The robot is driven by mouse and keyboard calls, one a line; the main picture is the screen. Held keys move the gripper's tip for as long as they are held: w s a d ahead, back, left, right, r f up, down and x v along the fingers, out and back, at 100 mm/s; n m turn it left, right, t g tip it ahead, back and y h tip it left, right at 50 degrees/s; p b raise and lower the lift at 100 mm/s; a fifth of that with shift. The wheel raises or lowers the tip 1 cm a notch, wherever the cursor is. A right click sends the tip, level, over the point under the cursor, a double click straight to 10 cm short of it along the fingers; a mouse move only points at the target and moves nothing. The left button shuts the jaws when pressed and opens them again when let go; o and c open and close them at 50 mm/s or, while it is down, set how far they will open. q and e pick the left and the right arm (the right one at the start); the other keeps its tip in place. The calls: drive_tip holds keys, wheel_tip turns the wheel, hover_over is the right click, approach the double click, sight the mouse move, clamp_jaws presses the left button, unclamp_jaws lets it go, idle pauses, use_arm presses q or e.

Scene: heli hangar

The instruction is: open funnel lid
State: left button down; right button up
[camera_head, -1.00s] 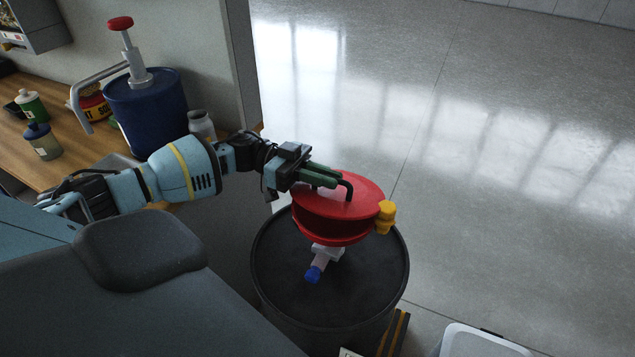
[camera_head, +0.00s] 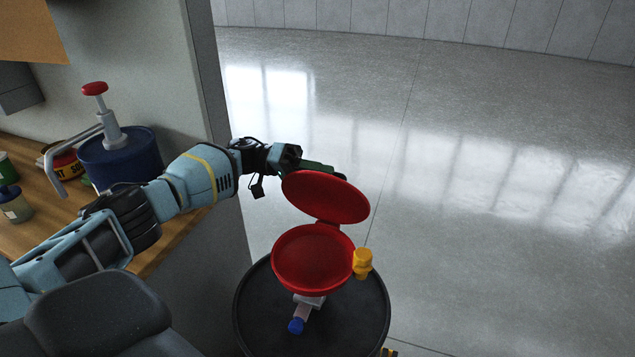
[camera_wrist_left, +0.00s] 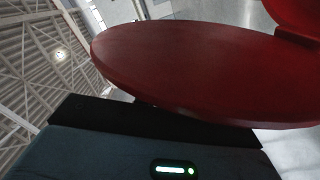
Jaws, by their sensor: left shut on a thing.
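A red funnel (camera_head: 312,262) stands on top of a dark drum (camera_head: 350,318). Its round red lid (camera_head: 325,196) is raised and tilted back, hinged at the far rim, and the bowl is exposed. My left gripper (camera_head: 330,170) is behind the lid at its upper edge, shut on the lid's handle, which the lid mostly hides. In the left wrist view the lid (camera_wrist_left: 200,70) fills much of the picture, close in front of the gripper. The right gripper is not in view.
A yellow fitting (camera_head: 362,262) sits at the funnel's right side, and a blue-tipped valve (camera_head: 297,325) is below it. A wooden bench (camera_head: 30,225) at left holds a blue drum with a pump (camera_head: 120,158). The floor right of the drum is clear.

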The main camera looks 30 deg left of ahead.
use_arm(q)
drive_tip(key=w+n, duration=0.1)
drive_tip(key=w+n+b, duration=0.1)
drive_tip(key=w, duration=0.1)
drive_tip(key=shift+a+f, duration=0.15)
drive_tip(key=shift+a, duration=0.2)
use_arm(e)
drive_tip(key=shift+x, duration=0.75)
use_arm(q)
drive_tip(key=shift+n, duration=0.3)
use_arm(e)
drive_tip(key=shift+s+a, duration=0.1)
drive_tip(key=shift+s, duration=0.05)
use_arm(q)
drive_tip(key=c, duration=1.5)
unclamp_jaws()
drive_tip(key=shift+w, duration=0.1)
